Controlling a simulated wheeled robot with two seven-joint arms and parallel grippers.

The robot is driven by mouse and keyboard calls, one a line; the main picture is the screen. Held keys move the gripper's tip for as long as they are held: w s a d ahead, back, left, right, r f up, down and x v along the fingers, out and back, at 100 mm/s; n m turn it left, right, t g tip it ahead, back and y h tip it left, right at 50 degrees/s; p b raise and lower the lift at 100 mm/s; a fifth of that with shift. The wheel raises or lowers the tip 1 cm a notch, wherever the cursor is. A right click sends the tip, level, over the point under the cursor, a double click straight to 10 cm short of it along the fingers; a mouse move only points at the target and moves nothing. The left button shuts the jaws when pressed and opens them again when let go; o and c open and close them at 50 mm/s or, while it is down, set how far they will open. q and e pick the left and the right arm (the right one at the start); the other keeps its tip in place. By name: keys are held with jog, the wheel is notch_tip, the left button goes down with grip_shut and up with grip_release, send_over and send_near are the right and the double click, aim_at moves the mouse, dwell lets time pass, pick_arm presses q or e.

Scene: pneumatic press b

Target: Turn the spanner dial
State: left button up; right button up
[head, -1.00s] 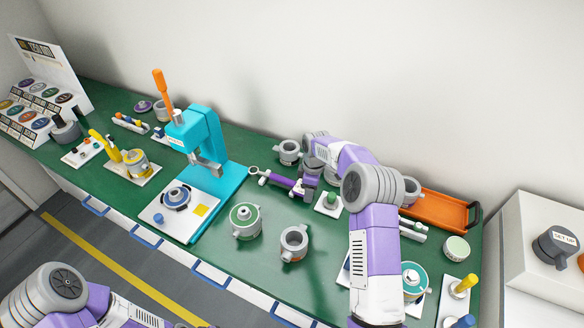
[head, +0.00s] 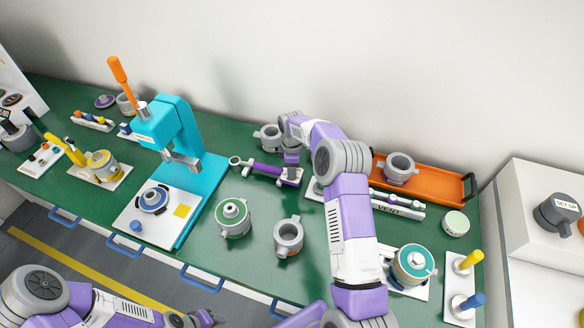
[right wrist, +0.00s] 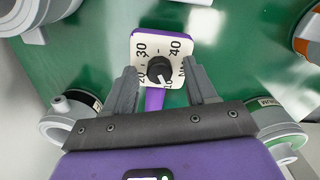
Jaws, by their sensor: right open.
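The spanner (head: 266,169) is purple and lies on the green bench, with a grey ring at its left end. Its right end carries a white dial plate with numbers and a black knob (right wrist: 160,70). My right gripper (head: 291,172) is over this dial end. In the right wrist view its two grey fingers (right wrist: 163,88) are open, one on each side of the plate's lower part, and the knob is between and just beyond their tips. Whether the fingers touch the plate cannot be told. My left gripper (head: 203,318) shows only partly at the bottom edge.
A teal press (head: 205,180) with an orange lever stands left of the spanner. Grey pots, one green-topped (head: 233,217) and one open (head: 288,238), stand in front. An orange tray (head: 440,187) lies right, beyond my right arm. A white VENT bar (head: 400,206) lies near it.

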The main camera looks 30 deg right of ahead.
grip_shut()
dwell(0.3)
jog(key=shift+m, duration=0.4)
jog(key=m, duration=0.2)
jog(key=shift+m, duration=0.4)
jog(key=m, duration=0.4)
jog(key=shift+w+m, duration=0.1)
jog(key=shift+m, duration=0.2)
jog(key=m, duration=0.4)
jog(key=shift+m, duration=1.7)
